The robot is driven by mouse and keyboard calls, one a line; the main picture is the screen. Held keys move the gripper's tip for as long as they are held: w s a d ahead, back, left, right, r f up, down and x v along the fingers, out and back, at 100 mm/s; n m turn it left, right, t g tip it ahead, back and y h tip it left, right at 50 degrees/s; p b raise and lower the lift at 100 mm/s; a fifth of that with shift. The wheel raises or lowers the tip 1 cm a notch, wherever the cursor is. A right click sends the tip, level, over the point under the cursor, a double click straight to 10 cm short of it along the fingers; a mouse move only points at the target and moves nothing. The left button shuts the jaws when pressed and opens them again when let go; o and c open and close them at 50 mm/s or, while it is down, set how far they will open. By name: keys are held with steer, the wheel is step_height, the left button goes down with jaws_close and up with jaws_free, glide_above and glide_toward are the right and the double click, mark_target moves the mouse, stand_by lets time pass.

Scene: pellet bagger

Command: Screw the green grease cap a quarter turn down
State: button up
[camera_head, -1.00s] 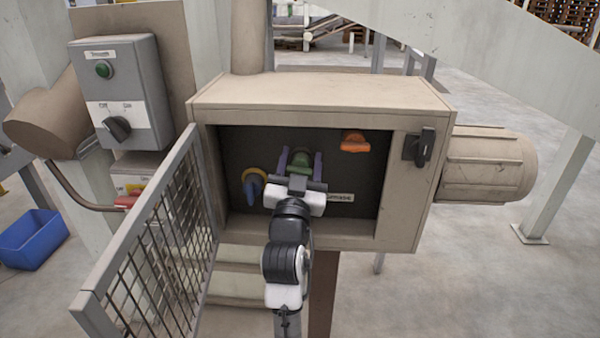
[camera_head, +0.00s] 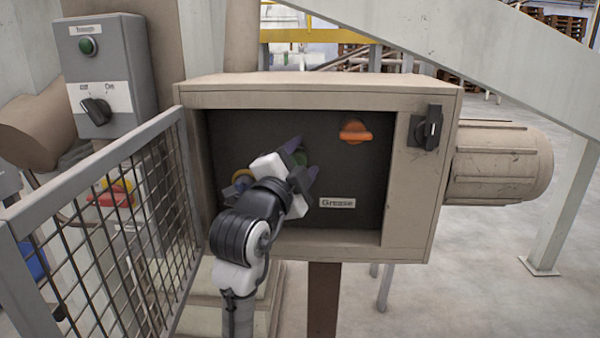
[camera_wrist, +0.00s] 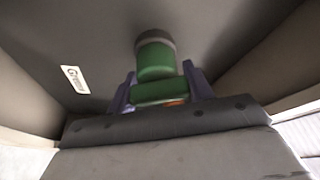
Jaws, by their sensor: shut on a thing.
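The green grease cap (camera_head: 300,157) sits on the dark back panel inside the open beige box. In the wrist view its round green body (camera_wrist: 155,58) rises from a grey collar, with a green bar (camera_wrist: 158,92) nearer to me. My gripper (camera_head: 303,159) is shut on the cap, with its purple fingers on either side of the green bar. It is rolled to a slant in the head view. My wrist hides part of the cap. The Grease label (camera_head: 337,203) is below and right of the cap.
An orange handle (camera_head: 355,132) is at the panel's upper right. A yellow ring (camera_head: 243,176), partly hidden, is left of my gripper. A black switch (camera_head: 430,128) is on the box's right front. The open mesh door (camera_head: 105,215) stands close left of my arm.

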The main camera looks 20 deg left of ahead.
steer(key=m+g+b, duration=0.1)
steer(key=m, duration=0.1)
steer(key=m+b, duration=0.1)
steer(key=m, duration=0.2)
steer(key=shift+f+g+h, duration=0.2)
steer(key=shift+g+h, duration=0.1)
steer(key=shift+g, duration=0.1)
stand_by(0.4)
steer(key=o, duration=1)
steer(key=shift+w, duration=0.1)
steer(key=shift+f, duration=0.1)
